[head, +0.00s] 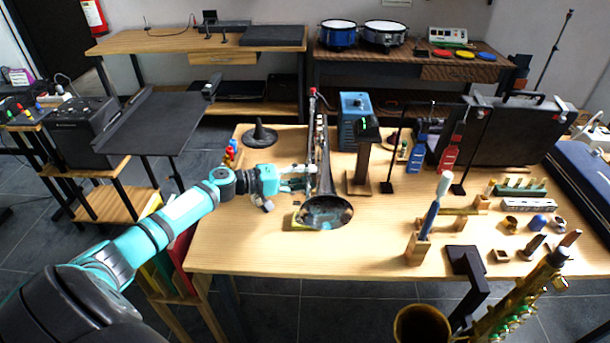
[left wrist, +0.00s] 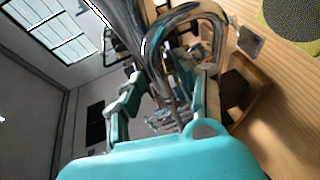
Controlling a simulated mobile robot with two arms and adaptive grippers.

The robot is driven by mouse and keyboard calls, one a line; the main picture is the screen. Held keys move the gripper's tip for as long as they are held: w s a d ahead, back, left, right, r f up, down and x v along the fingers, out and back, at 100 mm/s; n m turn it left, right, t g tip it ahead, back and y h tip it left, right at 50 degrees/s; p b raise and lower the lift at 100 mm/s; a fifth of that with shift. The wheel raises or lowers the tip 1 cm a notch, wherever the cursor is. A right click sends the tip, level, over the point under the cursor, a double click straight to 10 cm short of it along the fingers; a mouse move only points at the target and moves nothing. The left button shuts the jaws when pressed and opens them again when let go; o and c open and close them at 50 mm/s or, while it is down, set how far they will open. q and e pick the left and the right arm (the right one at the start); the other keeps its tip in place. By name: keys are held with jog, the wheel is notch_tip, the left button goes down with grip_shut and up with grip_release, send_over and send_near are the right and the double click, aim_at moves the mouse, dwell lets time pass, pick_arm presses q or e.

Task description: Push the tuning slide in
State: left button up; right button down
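A dark metal brass instrument stands on the wooden table in the head view, its flared bell (head: 325,212) toward me. In the left wrist view a shiny curved tube (left wrist: 205,12), which looks like the tuning slide, bends across the top and runs down near the fingers. My left gripper (head: 300,178) is beside the instrument, on its left. In the left wrist view its fingers (left wrist: 165,105) stand apart, with part of the tubing showing between them. I cannot tell whether a finger touches it. My right gripper is not in view.
A blue box (head: 354,108) and a dark stand (head: 363,165) are right of the instrument. A blue-handled tool (head: 430,220) stands in a wooden holder. The table's front left is clear.

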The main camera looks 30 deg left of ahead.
pick_arm(q)
grip_shut()
dwell(0.4)
jog(key=shift+w+a+r+b, duration=0.15)
jog(key=shift+w+a+b, duration=0.45)
jog(key=shift+b, duration=0.4)
grip_release()
jog(key=shift+w+d, duration=0.1)
jog(key=shift+w, duration=0.05)
